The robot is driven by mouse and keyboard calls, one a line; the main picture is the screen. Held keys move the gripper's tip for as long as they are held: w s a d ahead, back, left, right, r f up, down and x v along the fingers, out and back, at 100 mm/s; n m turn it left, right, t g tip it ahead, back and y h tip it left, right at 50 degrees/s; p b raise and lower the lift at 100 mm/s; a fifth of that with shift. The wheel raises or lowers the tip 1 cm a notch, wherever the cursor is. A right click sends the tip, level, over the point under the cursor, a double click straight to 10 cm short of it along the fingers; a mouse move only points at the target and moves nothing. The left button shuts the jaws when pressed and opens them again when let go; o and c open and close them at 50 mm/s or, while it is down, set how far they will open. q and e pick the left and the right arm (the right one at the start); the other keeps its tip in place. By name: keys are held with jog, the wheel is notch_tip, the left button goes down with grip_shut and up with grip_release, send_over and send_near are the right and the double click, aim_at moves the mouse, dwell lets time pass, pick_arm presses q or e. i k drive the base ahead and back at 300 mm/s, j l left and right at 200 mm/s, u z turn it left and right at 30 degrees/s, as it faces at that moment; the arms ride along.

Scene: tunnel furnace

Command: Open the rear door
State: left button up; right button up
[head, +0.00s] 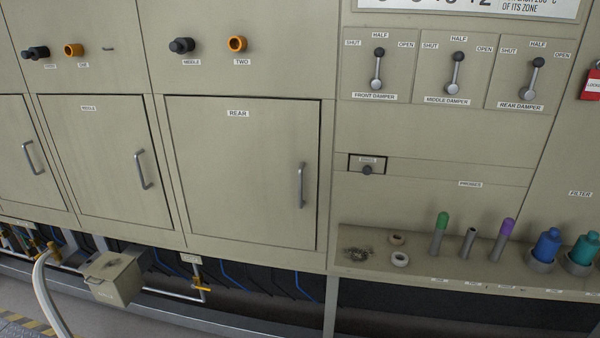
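The rear door (245,170) is a large beige panel labelled REAR, in the middle of the furnace front in the head view. It looks shut, flush in its dark-edged frame. Its grey vertical bar handle (301,185) is near its right edge. Nothing touches the handle. Neither of my grippers shows in the head view, so whether they are open or shut is hidden.
The middle door (108,160) is to the left, also shut. Dampers, including the rear damper lever (532,77), are at upper right. A shelf (420,268) with probes and bottles juts out at lower right. A box (112,277) and pipes are below the doors.

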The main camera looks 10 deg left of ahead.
aim_at(249, 167)
jog(key=i+j+z, duration=0.1)
jog(key=i+z, duration=0.35)
jog(key=i, duration=0.45)
